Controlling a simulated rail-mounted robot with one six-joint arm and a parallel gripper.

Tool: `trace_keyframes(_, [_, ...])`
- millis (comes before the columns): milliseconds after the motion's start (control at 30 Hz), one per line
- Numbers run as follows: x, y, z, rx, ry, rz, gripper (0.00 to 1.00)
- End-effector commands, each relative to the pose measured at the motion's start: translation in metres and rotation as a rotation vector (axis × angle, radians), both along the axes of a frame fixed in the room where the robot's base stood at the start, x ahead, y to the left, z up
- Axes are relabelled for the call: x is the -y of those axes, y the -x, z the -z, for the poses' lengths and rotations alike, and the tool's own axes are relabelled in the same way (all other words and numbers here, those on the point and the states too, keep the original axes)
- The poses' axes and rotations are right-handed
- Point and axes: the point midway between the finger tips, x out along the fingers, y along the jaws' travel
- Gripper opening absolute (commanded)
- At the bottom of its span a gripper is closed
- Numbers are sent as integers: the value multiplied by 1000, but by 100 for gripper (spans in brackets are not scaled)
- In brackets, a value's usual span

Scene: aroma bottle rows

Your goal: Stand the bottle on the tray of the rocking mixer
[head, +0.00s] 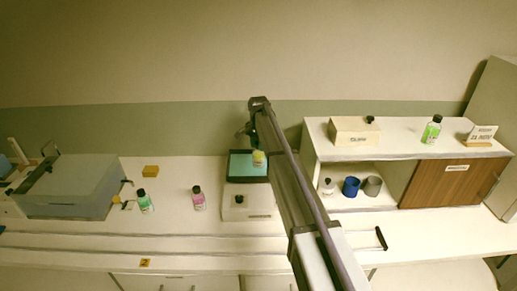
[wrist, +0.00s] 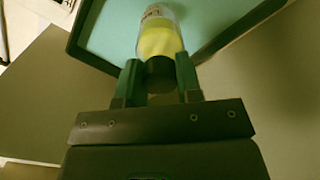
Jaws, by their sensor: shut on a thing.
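The bottle (wrist: 159,38) has a yellow label and a dark cap. My gripper (wrist: 160,75) is shut on it at the cap end, with one green finger on each side. In the head view the bottle (head: 258,158) shows small beneath my gripper, over the tray. The tray (head: 237,168) of the rocking mixer (head: 262,205) has a teal mat and a dark rim. The tray also fills the top of the wrist view (wrist: 105,35). I cannot tell whether the bottle's base touches the mat. My arm covers part of the mixer.
A pink-label bottle (head: 198,199) and a green-label bottle (head: 145,202) stand left of the mixer. A grey box-shaped machine (head: 70,188) is further left. A shelf unit (head: 310,163) with a blue cup (head: 351,187) stands to the right. A rail runs along the front.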

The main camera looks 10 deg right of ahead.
Motion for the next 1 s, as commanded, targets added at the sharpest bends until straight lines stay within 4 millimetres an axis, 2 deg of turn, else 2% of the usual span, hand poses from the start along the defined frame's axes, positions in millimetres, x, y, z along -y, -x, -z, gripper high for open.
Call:
trace_keyframes(167, [0,0,4,0,0,0,0])
trace_keyframes(200, [0,0,3,0,0,0,35])
trace_keyframes(433, [0,0,3,0,0,0,57])
trace_keyframes(767, [0,0,-3,0,0,0,58])
trace_keyframes(867, [0,0,-18,0,0,0,58])
trace_keyframes(1000, [0,0,-51,0,0,0,58])
